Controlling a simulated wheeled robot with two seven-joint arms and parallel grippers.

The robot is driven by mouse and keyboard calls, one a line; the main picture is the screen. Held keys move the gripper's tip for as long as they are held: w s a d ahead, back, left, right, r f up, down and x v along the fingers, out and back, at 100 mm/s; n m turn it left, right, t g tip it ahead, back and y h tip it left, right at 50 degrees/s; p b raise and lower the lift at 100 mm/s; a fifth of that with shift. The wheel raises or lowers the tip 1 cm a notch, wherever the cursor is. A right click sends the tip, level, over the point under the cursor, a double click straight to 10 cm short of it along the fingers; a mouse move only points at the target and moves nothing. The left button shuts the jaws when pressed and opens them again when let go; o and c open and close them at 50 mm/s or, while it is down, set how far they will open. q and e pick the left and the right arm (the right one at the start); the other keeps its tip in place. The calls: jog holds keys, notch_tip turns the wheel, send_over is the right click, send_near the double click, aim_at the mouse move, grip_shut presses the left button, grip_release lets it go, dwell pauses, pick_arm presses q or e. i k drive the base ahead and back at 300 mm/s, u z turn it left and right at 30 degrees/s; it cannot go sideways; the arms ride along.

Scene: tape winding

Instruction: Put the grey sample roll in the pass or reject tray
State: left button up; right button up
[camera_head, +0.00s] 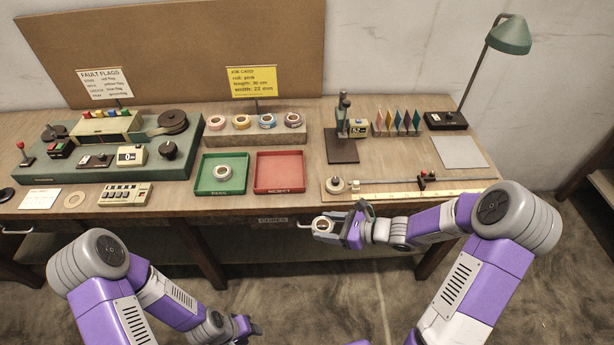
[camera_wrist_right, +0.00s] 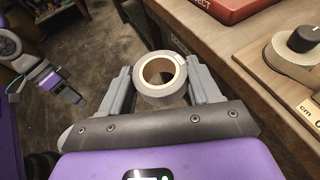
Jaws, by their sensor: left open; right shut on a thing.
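The grey sample roll (camera_wrist_right: 161,100) is clamped between the two fingers of my right gripper (camera_wrist_right: 160,82), its hole facing the wrist camera. In the head view my right gripper (camera_head: 328,229) holds this roll in front of the table's front edge, below the red tray. The green PASS tray (camera_head: 205,186) stands on the table and has a pale roll (camera_head: 222,173) in it. The red REJECT tray (camera_head: 280,172) stands to its right and is empty. My left gripper (camera_head: 247,328) is open and empty, low in front of the table.
A block with several coloured rolls (camera_head: 255,136) stands behind the trays. The green winding machine (camera_head: 120,175) is at left. A measuring rail with a ruler (camera_head: 410,191) lies right of the trays, close to the front edge. A drawer handle sticks out below the tabletop.

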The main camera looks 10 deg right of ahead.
aim_at(271, 167)
jog(key=z, duration=1.55)
jog(key=k, duration=0.95)
jog(key=u, duration=1.6)
jog(key=i, duration=1)
jog(key=u, duration=0.05)
